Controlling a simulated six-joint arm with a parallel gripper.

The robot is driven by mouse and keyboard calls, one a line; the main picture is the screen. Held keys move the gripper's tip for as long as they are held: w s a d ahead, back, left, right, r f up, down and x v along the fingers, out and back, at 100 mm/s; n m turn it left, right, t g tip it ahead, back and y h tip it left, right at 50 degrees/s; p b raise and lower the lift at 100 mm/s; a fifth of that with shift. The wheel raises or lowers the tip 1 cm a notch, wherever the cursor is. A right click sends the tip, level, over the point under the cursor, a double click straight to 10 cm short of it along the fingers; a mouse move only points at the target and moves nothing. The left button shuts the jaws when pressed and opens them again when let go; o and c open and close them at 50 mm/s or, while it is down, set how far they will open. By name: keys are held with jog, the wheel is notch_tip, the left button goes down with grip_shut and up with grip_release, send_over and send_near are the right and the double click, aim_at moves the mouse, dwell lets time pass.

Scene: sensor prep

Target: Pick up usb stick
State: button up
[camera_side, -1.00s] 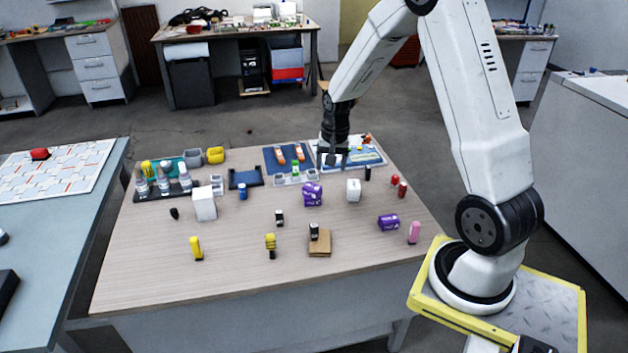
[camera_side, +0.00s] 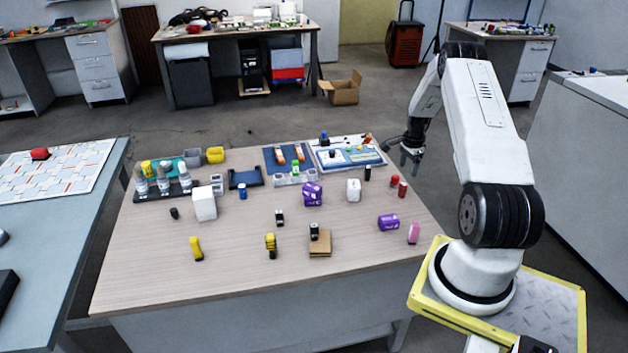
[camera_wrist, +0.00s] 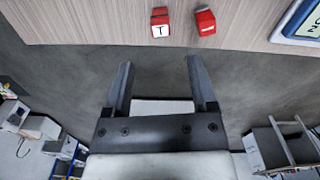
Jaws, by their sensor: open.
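My gripper (camera_side: 410,162) is open and empty, beyond the table's back right edge in the side view. In the wrist view its two fingers (camera_wrist: 160,85) are spread apart over the floor. I cannot tell for certain which small item is the usb stick. Small upright candidates include a black and white piece (camera_side: 279,217), a similar dark piece (camera_side: 314,231) on a brown pad, a pink piece (camera_side: 413,232), and yellow pieces (camera_side: 196,248) at the front. All are apart from my gripper.
Two red pieces stand near the table's right edge; the wrist view shows a T-marked one (camera_wrist: 160,22) and another (camera_wrist: 205,21). A white-blue tray (camera_side: 376,160) lies at the back.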

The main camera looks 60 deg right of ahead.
aim_at(404, 184)
jog(key=shift+f, duration=1.3)
jog(key=shift+w+f, duration=0.1)
jog(key=shift+w+a+f, duration=0.1)
jog(key=shift+a+f, duration=0.05)
jog(key=shift+f, duration=2.35)
grip_shut()
